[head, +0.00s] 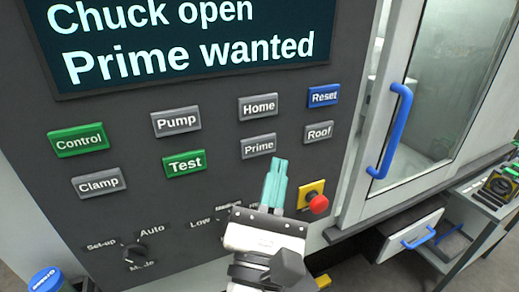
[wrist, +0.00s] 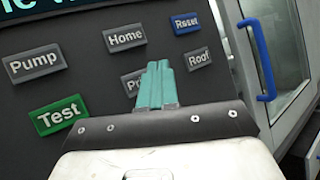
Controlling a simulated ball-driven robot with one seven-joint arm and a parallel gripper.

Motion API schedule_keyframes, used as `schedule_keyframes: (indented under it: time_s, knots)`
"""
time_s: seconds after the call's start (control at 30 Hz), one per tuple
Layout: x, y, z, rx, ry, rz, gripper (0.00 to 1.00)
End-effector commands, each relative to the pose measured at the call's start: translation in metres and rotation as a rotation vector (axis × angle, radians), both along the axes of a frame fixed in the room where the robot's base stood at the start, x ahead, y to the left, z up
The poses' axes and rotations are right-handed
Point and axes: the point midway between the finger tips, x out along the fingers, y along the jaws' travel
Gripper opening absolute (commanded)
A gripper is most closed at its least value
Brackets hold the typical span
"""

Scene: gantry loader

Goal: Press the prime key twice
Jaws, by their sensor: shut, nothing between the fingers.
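The Prime key (head: 258,146) is a grey key on the dark panel, below Home and left of Roof. In the wrist view the Prime key (wrist: 131,84) is partly hidden behind my fingers. My gripper (head: 276,163) has teal fingers, shut and empty. Its tips lie just below and right of the Prime key in the head view; I cannot tell whether they touch the panel. The fingers also show in the wrist view (wrist: 157,66). The display (head: 180,40) reads "Chuck open" and "Prime wanted".
Near it are the grey keys Home (head: 258,107), Roof (head: 318,132) and Pump (head: 176,121), the green Test key (head: 184,163) and the blue Reset key (head: 323,96). A red emergency button (head: 318,204) sits right of my gripper. A blue door handle (head: 390,130) juts out farther right.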

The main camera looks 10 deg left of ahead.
Motion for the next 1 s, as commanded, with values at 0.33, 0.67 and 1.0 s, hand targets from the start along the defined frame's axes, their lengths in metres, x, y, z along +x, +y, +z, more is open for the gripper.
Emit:
schedule_keyframes:
  time_s: [0.33, 0.67, 1.0]
  knots:
    - [0.024, 0.016, 0.000, 0.000, 0.000, 0.000, 0.00]
    - [0.026, 0.018, 0.000, 0.000, 0.000, 0.000, 0.00]
    - [0.026, 0.018, 0.000, 0.000, 0.000, 0.000, 0.00]
